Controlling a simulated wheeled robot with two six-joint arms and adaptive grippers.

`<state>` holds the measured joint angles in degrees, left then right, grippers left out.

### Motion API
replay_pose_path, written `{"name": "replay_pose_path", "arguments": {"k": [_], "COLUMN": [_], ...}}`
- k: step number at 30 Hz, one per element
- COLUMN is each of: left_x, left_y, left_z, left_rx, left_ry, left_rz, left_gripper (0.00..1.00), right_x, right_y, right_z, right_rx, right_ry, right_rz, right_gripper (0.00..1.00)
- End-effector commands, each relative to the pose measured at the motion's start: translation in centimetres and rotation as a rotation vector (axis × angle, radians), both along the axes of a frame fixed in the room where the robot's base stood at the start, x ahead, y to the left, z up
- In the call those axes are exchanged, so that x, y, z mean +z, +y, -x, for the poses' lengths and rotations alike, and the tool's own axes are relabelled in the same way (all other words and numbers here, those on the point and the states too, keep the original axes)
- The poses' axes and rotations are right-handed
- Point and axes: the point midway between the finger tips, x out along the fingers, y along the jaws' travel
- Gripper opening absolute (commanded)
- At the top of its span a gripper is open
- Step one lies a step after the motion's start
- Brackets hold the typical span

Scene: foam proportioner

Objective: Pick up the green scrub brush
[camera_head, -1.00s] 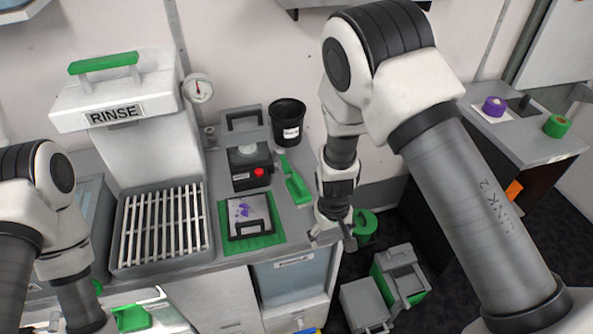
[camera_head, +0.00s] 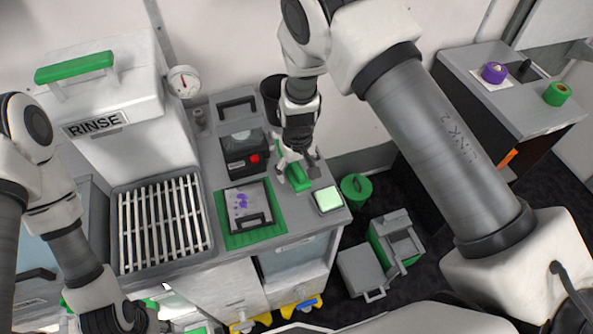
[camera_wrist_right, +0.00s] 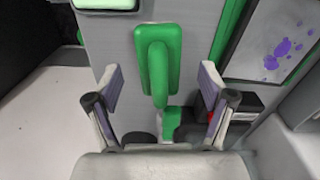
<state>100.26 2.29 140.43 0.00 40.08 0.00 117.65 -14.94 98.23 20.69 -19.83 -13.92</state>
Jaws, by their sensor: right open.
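The green scrub brush (camera_head: 297,177) lies on the grey counter, to the right of the black device with a red button. In the right wrist view the brush (camera_wrist_right: 158,60) lies lengthwise between the fingers, its wide end farther out than the fingertips. My right gripper (camera_head: 298,165) is open above the brush, with one finger on each side; in the wrist view the gripper (camera_wrist_right: 156,85) shows gaps on both sides of the brush. The brush's other end is partly hidden by the gripper. My left gripper (camera_head: 120,318) is at the lower left, its fingers not clearly shown.
A pale green sponge-like block (camera_head: 327,199) lies near the counter's right edge. A tray with a purple-stained plate (camera_head: 247,207) sits on a green mat to the left. The black device (camera_head: 243,153) and a dark cup (camera_head: 271,90) stand behind. The rinse station's rack (camera_head: 160,222) is farther left.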

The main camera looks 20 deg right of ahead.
Motion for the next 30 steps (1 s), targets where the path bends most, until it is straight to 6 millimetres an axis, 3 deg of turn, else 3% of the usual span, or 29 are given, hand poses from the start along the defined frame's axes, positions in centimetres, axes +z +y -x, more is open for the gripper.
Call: {"name": "replay_pose_path", "arguments": {"k": [1, 5, 11, 15, 17, 30], "left_x": [0.9, 1.0, 0.9, 0.9, 0.9, 1.2], "left_y": [0.0, 0.0, 0.0, 0.0, 0.0, 0.0], "left_z": [0.0, -0.1, -0.1, 0.0, 0.0, -0.1], "left_rx": [0.000, 0.000, 0.000, 0.000, 0.000, 0.000], "left_ry": [-0.001, -0.002, -0.002, -0.001, -0.001, -0.002], "left_rz": [0.000, 0.000, 0.000, 0.000, 0.000, 0.000], "left_gripper": [0.40, 0.40, 0.40, 0.40, 0.40, 0.40], "right_x": [-0.7, -2.4, -2.6, -2.6, -2.6, -2.1], "right_y": [0.0, 0.0, 0.0, 0.0, 0.0, -0.1], "right_z": [0.0, 0.0, -0.1, -0.1, 0.0, -0.1], "right_rx": [0.000, -0.001, 0.000, 0.000, 0.000, 0.000], "right_ry": [0.003, 0.000, -0.001, -0.001, -0.001, -0.001], "right_rz": [-0.001, -0.001, 0.000, 0.000, 0.000, 0.000], "right_gripper": [0.81, 0.81, 0.81, 0.32, 0.16, 0.16]}}
